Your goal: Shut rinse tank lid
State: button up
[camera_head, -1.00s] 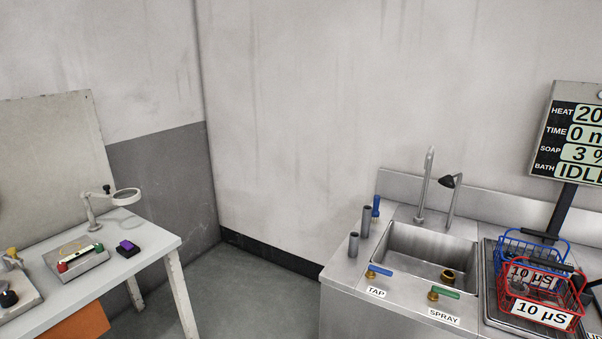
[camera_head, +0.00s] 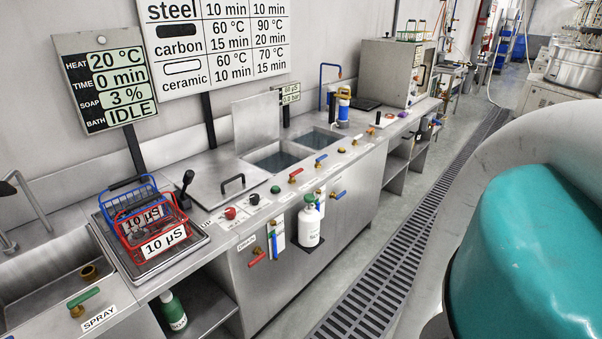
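A flat grey metal lid (camera_head: 256,122) stands upright, hinged open at the back of the steel counter. In front of it is an open tank (camera_head: 277,158) with dark liquid inside. A second open basin (camera_head: 316,139) lies just to its right. I cannot read a label that says which one is the rinse tank. To the left, another steel lid (camera_head: 205,172) with a black bar handle (camera_head: 233,183) lies flat. My gripper is not in view. A large teal and white part of my own arm fills the lower right, well apart from the lid.
Red and blue wire baskets (camera_head: 152,229) stand on a drain tray at left. Taps, knobs and a white bottle (camera_head: 309,227) line the counter's front. A floor grate (camera_head: 375,290) runs along the clear aisle. A grey cabinet (camera_head: 393,70) stands farther back.

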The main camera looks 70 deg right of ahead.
aim_at(256, 119)
jog(key=l+z, duration=0.25)
jog(key=z, duration=0.15)
jog(key=l+z, duration=0.25)
jog(key=z, duration=0.2)
jog(key=l+z, duration=0.2)
jog(key=z, duration=0.2)
jog(key=i+l, duration=0.15)
jog(key=l, duration=0.25)
jog(key=i+l, duration=0.15)
jog(key=l, duration=0.25)
